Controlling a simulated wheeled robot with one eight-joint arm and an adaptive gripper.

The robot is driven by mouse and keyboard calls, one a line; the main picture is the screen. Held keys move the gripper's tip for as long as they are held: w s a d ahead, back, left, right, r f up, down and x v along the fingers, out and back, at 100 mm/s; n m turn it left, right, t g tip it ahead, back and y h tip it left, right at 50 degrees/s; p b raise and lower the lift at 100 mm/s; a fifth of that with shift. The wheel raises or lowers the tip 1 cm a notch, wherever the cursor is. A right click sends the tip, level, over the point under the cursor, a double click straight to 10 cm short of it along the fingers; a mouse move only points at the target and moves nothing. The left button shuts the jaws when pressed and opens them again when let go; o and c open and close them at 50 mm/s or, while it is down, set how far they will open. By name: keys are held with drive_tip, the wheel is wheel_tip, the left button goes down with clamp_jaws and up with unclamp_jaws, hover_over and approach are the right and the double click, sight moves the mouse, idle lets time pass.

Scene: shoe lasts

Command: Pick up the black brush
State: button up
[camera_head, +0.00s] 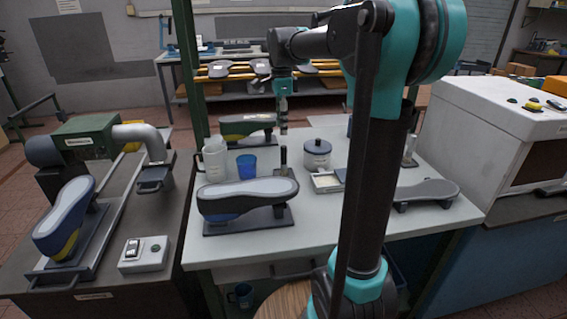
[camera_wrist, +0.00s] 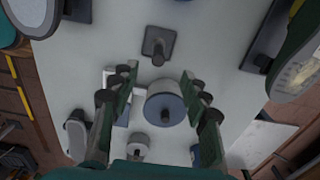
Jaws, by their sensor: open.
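A dark upright thing (camera_head: 283,157) with a flat base and a short post, likely the black brush, stands on the white table left of the lidded jar. It also shows in the wrist view (camera_wrist: 158,45), beyond the fingertips. My gripper (camera_head: 283,128) points down above this part of the table. In the wrist view my gripper (camera_wrist: 158,74) is open, its two dark fingers well apart and nothing held between them. The brush looks untouched. Its bristles cannot be made out.
The jar (camera_head: 317,153) with a dark blue lid stands close to the right, with a small tray (camera_head: 327,182) before it. A blue cup (camera_head: 246,165) and white pitcher (camera_head: 214,160) stand to the left. Shoe lasts (camera_head: 248,198) lie in front and behind.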

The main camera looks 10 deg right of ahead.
hover_over(284, 163)
drive_tip(key=w, duration=0.1)
drive_tip(key=f, duration=0.7)
drive_tip(key=shift+w+a+f, duration=0.15)
drive_tip(key=shift+a+f, duration=0.1)
drive_tip(key=shift+f, duration=0.1)
drive_tip(key=shift+d+f, duration=0.15)
drive_tip(key=shift+f, duration=1.2)
drive_tip(key=shift+d+f, duration=0.15)
drive_tip(key=shift+f, duration=1.15)
clamp_jaws()
